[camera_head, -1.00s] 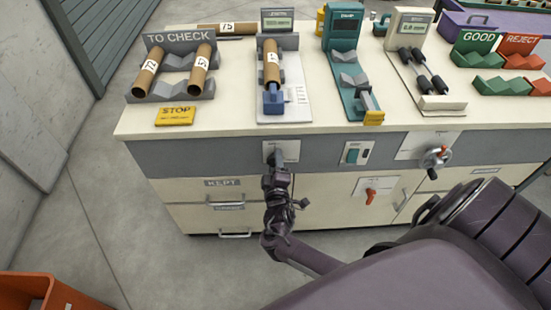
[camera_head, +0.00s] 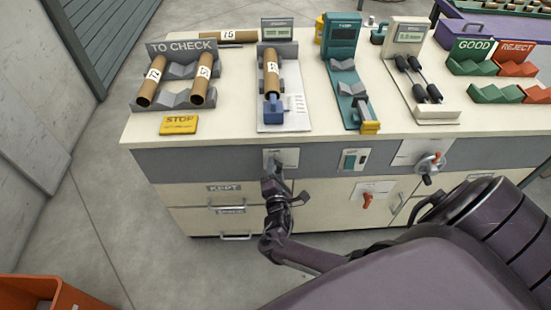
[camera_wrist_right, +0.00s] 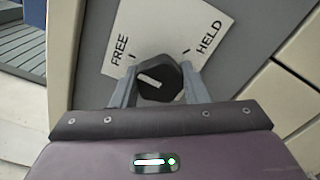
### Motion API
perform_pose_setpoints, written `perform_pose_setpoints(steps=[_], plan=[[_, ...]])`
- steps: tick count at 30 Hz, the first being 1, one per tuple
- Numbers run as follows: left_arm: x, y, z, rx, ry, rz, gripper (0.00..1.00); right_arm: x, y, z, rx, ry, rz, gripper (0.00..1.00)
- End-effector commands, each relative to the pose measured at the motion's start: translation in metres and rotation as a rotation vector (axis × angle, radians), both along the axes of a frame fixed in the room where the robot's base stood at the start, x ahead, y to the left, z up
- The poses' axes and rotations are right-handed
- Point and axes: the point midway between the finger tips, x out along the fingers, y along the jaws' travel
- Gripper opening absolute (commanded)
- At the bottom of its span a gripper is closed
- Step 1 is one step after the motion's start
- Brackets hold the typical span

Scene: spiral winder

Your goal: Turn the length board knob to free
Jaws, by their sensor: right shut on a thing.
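The dark length board knob (camera_wrist_right: 160,78) sits on a white plate (camera_wrist_right: 205,20) marked FREE on the left and HELD on the right in the right wrist view. Its white pointer line slants to the upper left, toward the FREE side; I cannot tell if it lines up exactly with the tick. My right gripper (camera_wrist_right: 158,88) is shut on the knob, one finger on each side. In the head view my right gripper (camera_head: 272,165) reaches the plate on the grey front panel, below the length board (camera_head: 298,115), and largely hides the knob. My left gripper is not in view.
A cardboard tube (camera_head: 271,70) lies on the length board. A TO CHECK rack (camera_head: 185,98) with two tubes stands left. A switch (camera_head: 350,160), a crank (camera_head: 430,165) and a red handle (camera_head: 367,200) are on the front to the right. Drawers (camera_head: 225,190) lie below.

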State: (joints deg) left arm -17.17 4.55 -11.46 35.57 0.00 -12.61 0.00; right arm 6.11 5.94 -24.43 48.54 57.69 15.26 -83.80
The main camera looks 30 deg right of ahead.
Motion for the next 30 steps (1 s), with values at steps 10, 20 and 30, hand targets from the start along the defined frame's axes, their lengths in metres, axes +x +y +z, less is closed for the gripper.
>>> perform_pose_setpoints(steps=[10,20,30], plan=[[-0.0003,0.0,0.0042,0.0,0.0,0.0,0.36,0.0001,0.0006,0.0002,-0.09,0.056,0.001,0.18],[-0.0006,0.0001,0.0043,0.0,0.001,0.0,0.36,0.0001,0.0005,-0.0002,-0.103,0.064,0.001,0.18],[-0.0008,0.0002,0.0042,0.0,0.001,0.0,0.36,0.0,0.0003,-0.0002,-0.101,0.063,0.001,0.62]])
